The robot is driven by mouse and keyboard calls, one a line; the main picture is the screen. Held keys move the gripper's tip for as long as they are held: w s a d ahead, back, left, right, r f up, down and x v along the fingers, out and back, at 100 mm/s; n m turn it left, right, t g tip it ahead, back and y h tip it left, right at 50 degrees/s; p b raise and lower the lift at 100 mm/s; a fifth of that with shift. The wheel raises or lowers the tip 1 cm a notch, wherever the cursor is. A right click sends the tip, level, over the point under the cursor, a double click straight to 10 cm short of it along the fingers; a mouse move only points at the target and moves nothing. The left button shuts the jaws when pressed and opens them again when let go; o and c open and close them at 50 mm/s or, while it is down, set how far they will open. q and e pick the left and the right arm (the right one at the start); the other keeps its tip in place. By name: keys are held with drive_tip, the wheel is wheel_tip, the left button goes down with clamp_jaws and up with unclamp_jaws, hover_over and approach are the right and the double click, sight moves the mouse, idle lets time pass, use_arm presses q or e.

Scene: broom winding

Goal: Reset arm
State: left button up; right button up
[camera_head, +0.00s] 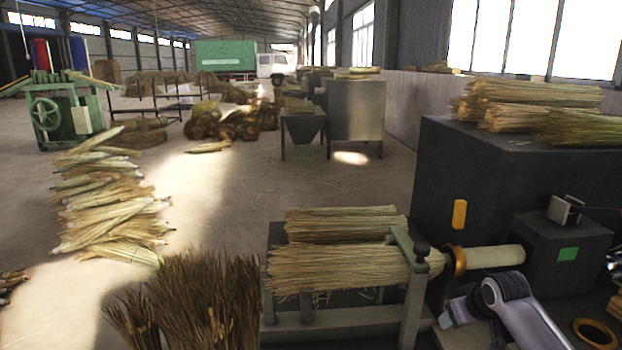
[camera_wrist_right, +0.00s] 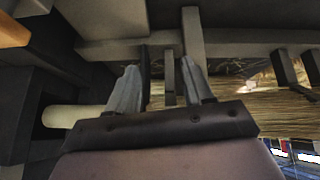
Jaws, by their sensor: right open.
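My right gripper (camera_wrist_right: 162,72) is open in the right wrist view, its two grey fingers apart with nothing between them. Metal bars of the winding machine lie beyond the fingertips. In the head view my right arm (camera_head: 505,308) comes in at the lower right, below the pale wooden handle (camera_head: 492,257). A straw bundle (camera_head: 335,268) lies across the winding machine (camera_head: 412,290), with an orange ring (camera_head: 459,262) at its right end. The straw also shows in the right wrist view (camera_wrist_right: 275,103). My left gripper is not in view.
A dark cabinet (camera_head: 470,170) with straw on top stands at the right. Brown bristles (camera_head: 205,300) stand at the front left, and pale bundles (camera_head: 105,205) are piled on the floor. Another ring (camera_head: 595,334) lies at the lower right.

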drive_tip(key=s+a+f+t+y, duration=0.1)
drive_tip(key=s+a+f, duration=0.3)
drive_tip(key=s+f, duration=0.3)
drive_tip(key=s+a+f+t, duration=0.1)
drive_tip(key=s+a+f, duration=0.3)
drive_tip(key=s+f, duration=0.35)
drive_tip(key=s+a+t, duration=0.1)
drive_tip(key=s+a, duration=0.1)
drive_tip(key=s, duration=0.7)
drive_tip(key=s+a+t+y, duration=0.1)
drive_tip(key=s, duration=0.9)
drive_tip(key=shift+a+r, duration=0.25)
drive_tip(key=shift+a, duration=0.1)
